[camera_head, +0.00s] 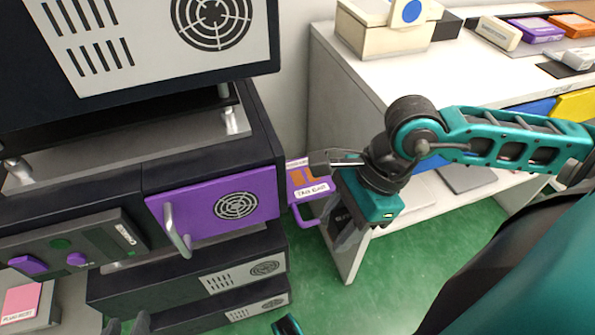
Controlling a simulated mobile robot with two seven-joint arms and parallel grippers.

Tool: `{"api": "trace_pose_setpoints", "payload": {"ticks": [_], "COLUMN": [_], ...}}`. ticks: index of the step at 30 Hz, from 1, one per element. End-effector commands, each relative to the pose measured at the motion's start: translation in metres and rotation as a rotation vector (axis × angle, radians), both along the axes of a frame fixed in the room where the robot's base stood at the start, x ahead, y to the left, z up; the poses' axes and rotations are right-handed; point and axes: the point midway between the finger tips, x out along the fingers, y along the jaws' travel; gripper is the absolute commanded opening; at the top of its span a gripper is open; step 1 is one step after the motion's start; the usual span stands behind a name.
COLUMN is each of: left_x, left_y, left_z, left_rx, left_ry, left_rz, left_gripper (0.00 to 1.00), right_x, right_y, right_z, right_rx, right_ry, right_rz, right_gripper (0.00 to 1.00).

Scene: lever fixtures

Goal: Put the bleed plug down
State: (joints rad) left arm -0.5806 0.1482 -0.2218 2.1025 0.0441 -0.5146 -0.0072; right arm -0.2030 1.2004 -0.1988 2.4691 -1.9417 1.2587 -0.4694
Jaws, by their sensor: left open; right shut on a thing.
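My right gripper (344,238) hangs in the middle of the view, jaws down, beside the white bench's left end. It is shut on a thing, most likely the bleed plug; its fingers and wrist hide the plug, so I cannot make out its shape. A pink pad (20,301) with a label that seems to read "PLUG REST" lies at the lower left, well away from the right gripper. My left gripper (127,324) shows only its grey fingertips at the bottom edge. They are apart and empty, to the right of the pink pad.
A dark cabinet with a purple door (205,220) and a protruding metal handle (177,232) fills the left. A purple tray (306,208) with a label is behind the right gripper. The white bench (375,78) carries boxes. Green floor (330,295) is clear.

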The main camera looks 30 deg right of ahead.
Motion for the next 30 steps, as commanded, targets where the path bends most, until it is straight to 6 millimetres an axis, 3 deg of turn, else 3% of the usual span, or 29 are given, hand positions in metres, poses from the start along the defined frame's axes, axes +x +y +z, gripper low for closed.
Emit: {"api": "trace_pose_setpoints", "payload": {"ticks": [21, 25, 30], "left_x": [-0.004, -0.003, -0.003], "left_y": [-0.001, -0.002, -0.003], "left_z": [-0.012, -0.012, -0.013], "left_rx": [0.0, -0.003, -0.007], "left_ry": [0.02, 0.021, 0.017], "left_rz": [-0.003, -0.002, -0.003], "left_gripper": [0.43, 0.43, 0.43], "right_x": [0.147, 0.161, 0.165], "right_y": [-0.034, -0.038, -0.039], "right_z": [0.001, 0.0, -0.006], "right_rx": [0.005, 0.003, 0.002], "right_ry": [-0.001, 0.001, 0.004], "right_rz": [0.001, 0.003, 0.004], "right_gripper": [0.11, 0.11, 0.11]}}
